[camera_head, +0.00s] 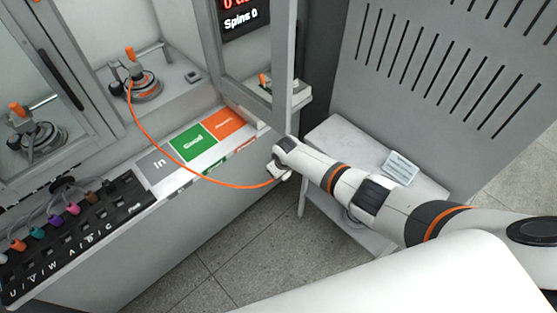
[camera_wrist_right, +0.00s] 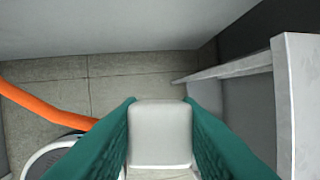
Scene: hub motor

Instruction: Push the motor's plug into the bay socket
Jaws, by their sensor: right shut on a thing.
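The hub motor (camera_head: 146,90) sits in the open bay at the upper left of the head view, with an orange-topped clamp beside it. Its orange cable (camera_head: 178,158) hangs over the coloured ledge and runs to my right gripper (camera_head: 281,172). In the right wrist view my green fingers are shut on a pale block, the plug (camera_wrist_right: 160,134). The gripper is outside the bay, beside the cabinet's front edge and above the floor. A small dark fitting (camera_head: 193,76) lies on the bay floor right of the motor; I cannot tell whether it is the socket. My left gripper is not in view.
A grey cabinet post (camera_head: 283,70) stands between the bay and the slotted grey panel (camera_head: 440,90). A low white table (camera_head: 340,135) is under my right arm. Green, orange and grey pads (camera_head: 195,143) line the ledge. A black connector strip (camera_head: 75,235) is at lower left.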

